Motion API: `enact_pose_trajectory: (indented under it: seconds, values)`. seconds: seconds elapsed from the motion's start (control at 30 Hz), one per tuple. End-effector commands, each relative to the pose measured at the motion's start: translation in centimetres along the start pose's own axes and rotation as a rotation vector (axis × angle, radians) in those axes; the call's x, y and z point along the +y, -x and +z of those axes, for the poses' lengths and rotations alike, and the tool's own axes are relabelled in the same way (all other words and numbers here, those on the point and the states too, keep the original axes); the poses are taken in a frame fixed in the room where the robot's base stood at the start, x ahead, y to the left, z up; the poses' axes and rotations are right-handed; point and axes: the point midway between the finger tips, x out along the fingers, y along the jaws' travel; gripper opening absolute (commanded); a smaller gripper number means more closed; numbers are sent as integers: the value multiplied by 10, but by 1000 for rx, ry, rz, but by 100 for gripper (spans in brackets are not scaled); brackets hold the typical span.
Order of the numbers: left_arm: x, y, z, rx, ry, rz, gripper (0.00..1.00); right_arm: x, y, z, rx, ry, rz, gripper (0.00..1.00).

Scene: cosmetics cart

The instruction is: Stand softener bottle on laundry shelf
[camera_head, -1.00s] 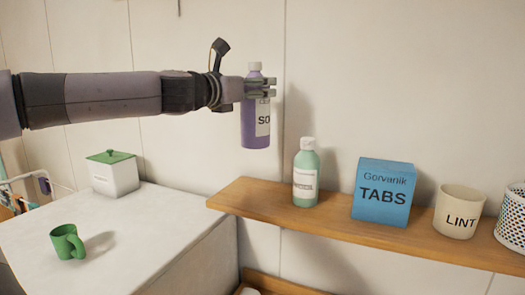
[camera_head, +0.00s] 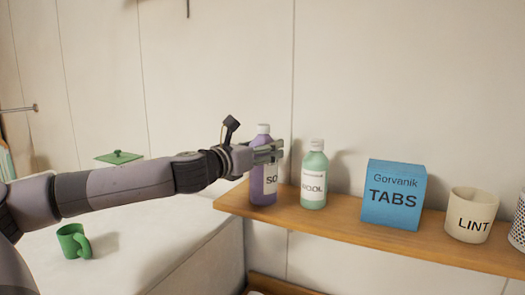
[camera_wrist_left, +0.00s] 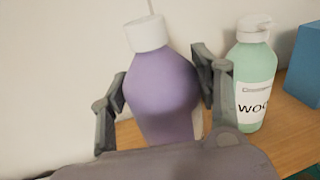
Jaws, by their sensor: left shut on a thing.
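The softener bottle (camera_head: 264,187) is purple with a white cap and a label partly reading "SO". It is upright at the left end of the wooden laundry shelf (camera_head: 345,229), left of the green bottle. Its base appears at the shelf surface; I cannot tell whether it bears its full weight there. My left gripper (camera_head: 268,152) is shut on its upper part. In the left wrist view the purple bottle (camera_wrist_left: 160,90) sits between the two fingers, slightly tilted in that picture. My right gripper is not in view.
A green wool bottle (camera_head: 314,178) stands close to the right of the softener. Further right are a blue TABS box (camera_head: 393,195), a LINT cup (camera_head: 469,215) and a perforated white holder (camera_head: 519,225). A green mug (camera_head: 72,241) stands on the white surface (camera_head: 150,245) at left.

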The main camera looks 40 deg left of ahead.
Motion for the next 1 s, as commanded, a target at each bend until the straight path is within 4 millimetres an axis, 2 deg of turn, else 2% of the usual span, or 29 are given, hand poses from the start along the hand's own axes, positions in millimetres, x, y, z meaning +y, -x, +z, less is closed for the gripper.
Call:
enact_pose_trajectory:
  seconds: [0.13,0.17,0.2,0.47,0.77,1.0]
  values:
    - [0,0,0,1,-1,1,0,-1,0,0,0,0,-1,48]
    - [0,0,-1,3,0,1,58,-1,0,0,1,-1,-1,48]
    - [0,0,-1,3,0,1,61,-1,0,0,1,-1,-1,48]
    - [0,0,-1,3,0,0,78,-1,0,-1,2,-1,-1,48]
    - [0,0,-1,3,0,0,78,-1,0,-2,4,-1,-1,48]
    - [0,16,-3,0,-6,1,78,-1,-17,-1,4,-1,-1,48]
